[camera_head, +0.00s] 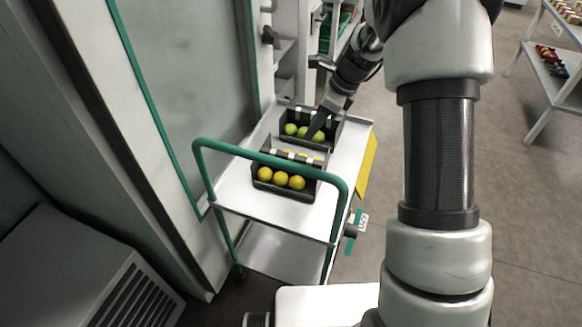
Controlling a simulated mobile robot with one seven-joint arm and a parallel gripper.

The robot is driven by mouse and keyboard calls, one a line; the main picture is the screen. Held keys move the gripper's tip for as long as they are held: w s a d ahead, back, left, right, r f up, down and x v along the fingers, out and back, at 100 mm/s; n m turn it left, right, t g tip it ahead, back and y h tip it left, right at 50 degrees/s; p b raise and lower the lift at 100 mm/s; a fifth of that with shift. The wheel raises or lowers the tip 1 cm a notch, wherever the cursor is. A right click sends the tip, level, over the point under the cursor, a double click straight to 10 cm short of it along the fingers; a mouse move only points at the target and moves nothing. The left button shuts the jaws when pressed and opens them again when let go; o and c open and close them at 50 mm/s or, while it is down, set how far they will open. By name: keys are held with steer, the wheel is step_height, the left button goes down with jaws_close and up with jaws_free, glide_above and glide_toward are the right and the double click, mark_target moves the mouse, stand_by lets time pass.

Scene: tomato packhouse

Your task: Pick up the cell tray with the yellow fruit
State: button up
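A dark cell tray with yellow fruit (284,191) sits at the near end of the white cart top, just behind the green handle. Several yellow fruits show in its front row, and its back part is partly hidden by dividers. A second dark tray (336,136) with green fruit stands behind it, farther from me. My gripper (317,126) reaches down from the upper right over the green-fruit tray. Its dark fingers overlap the green fruit in the picture. I cannot tell whether they touch anything or how far apart they are.
The white cart (236,190) has a green push handle (262,158) arching in front of the yellow-fruit tray. A glass-panelled wall (185,60) stands close on the left. A yellow panel (367,163) hangs at the cart's right side. Open floor lies to the right, with shelving (555,75) beyond.

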glide_toward(292, 155)
steer(key=x, duration=0.4)
steer(key=shift+s+f+b, duration=0.3)
steer(key=shift+s+b, duration=0.05)
steer(key=shift+w+x, duration=0.1)
steer(key=shift+x, duration=1.45)
steer(key=shift+w+x, duration=0.15)
steer(key=shift+x, duration=1.35)
steer(key=shift+a, duration=0.1)
jaws_close()
steer(key=shift+r, duration=0.15)
